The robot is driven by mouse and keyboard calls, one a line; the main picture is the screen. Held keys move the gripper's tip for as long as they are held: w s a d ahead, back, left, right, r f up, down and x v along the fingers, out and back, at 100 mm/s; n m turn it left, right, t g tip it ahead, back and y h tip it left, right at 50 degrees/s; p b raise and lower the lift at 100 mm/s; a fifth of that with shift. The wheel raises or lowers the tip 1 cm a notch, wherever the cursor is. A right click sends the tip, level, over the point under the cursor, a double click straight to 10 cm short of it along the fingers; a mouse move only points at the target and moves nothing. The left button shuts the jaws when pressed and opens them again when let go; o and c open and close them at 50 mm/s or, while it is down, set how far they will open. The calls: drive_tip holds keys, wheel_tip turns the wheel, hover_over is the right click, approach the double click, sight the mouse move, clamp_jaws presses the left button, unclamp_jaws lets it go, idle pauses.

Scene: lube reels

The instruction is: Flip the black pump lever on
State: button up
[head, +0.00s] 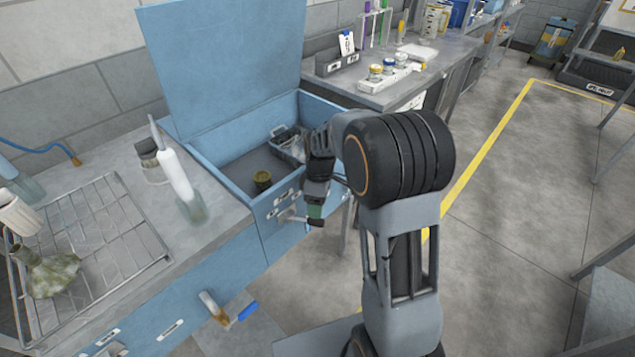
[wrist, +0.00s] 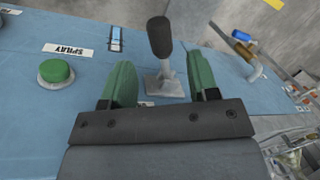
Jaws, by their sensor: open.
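The black pump lever (wrist: 160,37) stands out from a grey metal base (wrist: 164,84) on the blue panel. In the wrist view it lies between the two green fingers of my gripper (wrist: 161,80), with space visible on both sides. In the head view my gripper (head: 315,207) is at the front of the open blue cabinet (head: 255,227), right above the lever's dark end (head: 317,223). The jaws are open and hold nothing. The fingers partly cover a label beside the lever base.
A green button (wrist: 55,71) with a SPRAY label (wrist: 68,49) is left of the lever. The cabinet's raised lid (head: 225,65) stands behind.

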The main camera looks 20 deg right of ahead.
wheel_tip(320, 180, up, 8)
drive_tip(key=w, duration=0.1)
drive_tip(key=shift+w+d+r, duration=0.2)
drive_tip(key=shift+w+d, duration=0.05)
drive_tip(key=shift+d, duration=0.15)
drive_tip(key=s+r+m+t+p, duration=0.2)
drive_tip(key=s+r+m, duration=0.1)
drive_tip(key=s+m, duration=0.3)
drive_tip(key=s+r+m+t+h+p, duration=0.1)
drive_tip(key=s+r+m+t+p, duration=0.1)
drive_tip(key=s+m, duration=0.4)
drive_tip(key=shift+s+a+r+t+p, duration=0.45)
drive_tip(key=shift+s+r+t, duration=0.6)
drive_tip(key=shift+s, duration=1.1)
